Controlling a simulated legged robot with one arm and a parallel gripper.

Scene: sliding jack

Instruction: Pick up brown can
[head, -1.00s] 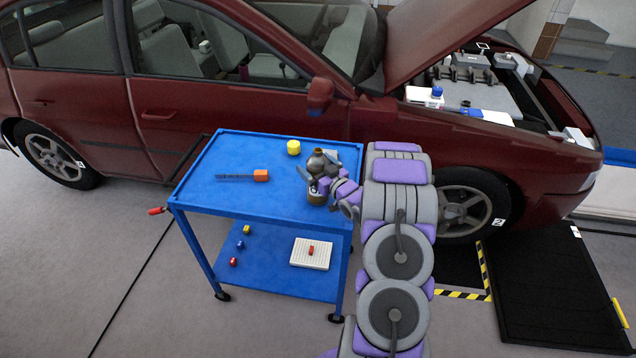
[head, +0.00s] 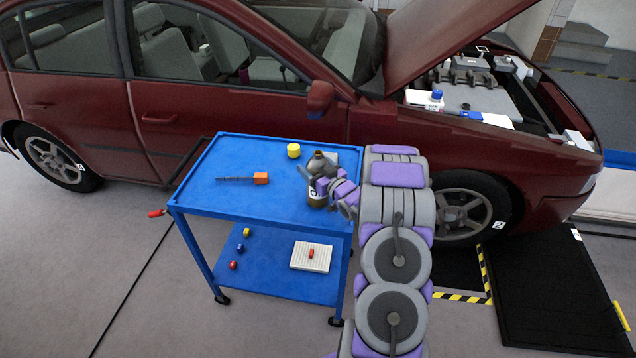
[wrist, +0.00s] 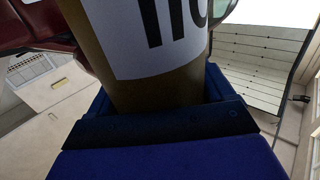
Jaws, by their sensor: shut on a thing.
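The brown can (head: 317,201) stands upright near the right end of the blue trolley's top, and its rounded upper part shows above my gripper. My gripper (head: 316,184) reaches it from the right and is shut around its middle, partly hiding it. I cannot tell whether its base touches the trolley top. In the wrist view the brown can (wrist: 160,92) fills the upper middle, with a white label and dark lettering, close against my gripper's blue and dark palm. The fingertips are hidden there.
A lower shelf holds a white block (head: 309,257) and small coloured items. A red car (head: 230,110) with its hood up stands close behind.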

